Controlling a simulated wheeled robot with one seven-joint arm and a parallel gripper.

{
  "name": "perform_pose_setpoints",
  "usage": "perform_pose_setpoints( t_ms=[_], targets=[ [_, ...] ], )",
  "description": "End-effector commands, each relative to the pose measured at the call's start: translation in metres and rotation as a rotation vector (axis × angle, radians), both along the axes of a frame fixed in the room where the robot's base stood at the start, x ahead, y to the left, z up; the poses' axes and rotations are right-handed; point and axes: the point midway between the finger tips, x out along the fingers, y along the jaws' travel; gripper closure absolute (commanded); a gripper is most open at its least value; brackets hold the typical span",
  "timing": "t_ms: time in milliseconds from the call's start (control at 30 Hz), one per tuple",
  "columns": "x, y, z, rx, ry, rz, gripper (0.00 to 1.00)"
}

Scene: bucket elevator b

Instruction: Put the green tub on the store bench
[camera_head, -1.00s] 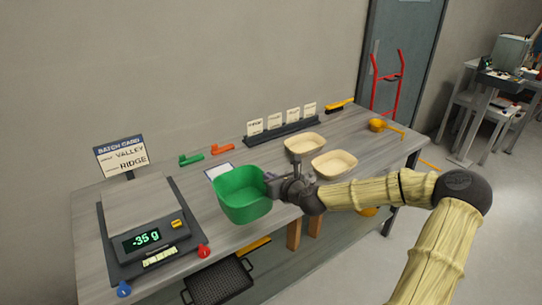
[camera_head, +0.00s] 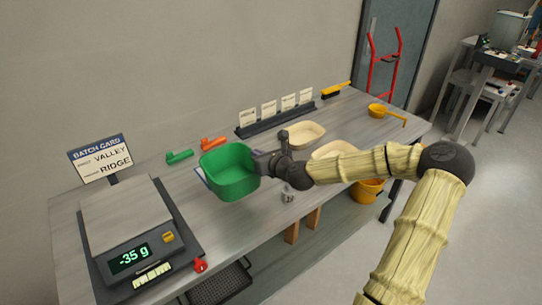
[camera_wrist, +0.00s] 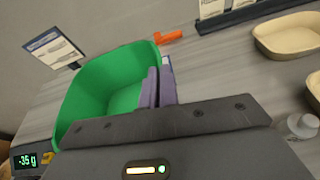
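The green tub (camera_head: 229,173) is in the middle of the head view, above the bench with the scale. My gripper (camera_head: 262,165) is shut on the tub's right wall. In the wrist view the tub (camera_wrist: 95,85) looks empty inside, and the purple finger pads (camera_wrist: 157,88) pinch its rim. The tub is roughly upright. How far it is above the bench top cannot be told. No bench in view is clearly marked as the store bench.
The bench (camera_head: 222,228) carries a scale (camera_head: 130,240) reading -35 g, a batch card (camera_head: 101,159), two cream trays (camera_head: 301,135), a card rack (camera_head: 276,118) and a yellow scoop (camera_head: 378,111). An orange bucket (camera_head: 367,191) is below. Another table (camera_head: 490,80) stands far right, with open floor between.

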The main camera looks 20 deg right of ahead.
Motion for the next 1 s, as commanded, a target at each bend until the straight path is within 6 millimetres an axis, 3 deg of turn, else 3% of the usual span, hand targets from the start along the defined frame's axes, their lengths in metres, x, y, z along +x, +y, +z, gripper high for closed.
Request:
perform_pose_setpoints(
  t_ms=[167, 433, 833, 1000],
  targets=[
    [0.000, 0.000, -0.013, 0.003, 0.003, 0.000, 1.00],
    [0.000, 0.001, -0.057, 0.002, 0.002, 0.000, 1.00],
    [0.000, 0.000, -0.065, 0.000, 0.000, 0.000, 1.00],
    [0.000, 0.000, -0.087, 0.002, 0.003, -0.001, 1.00]
  ],
)
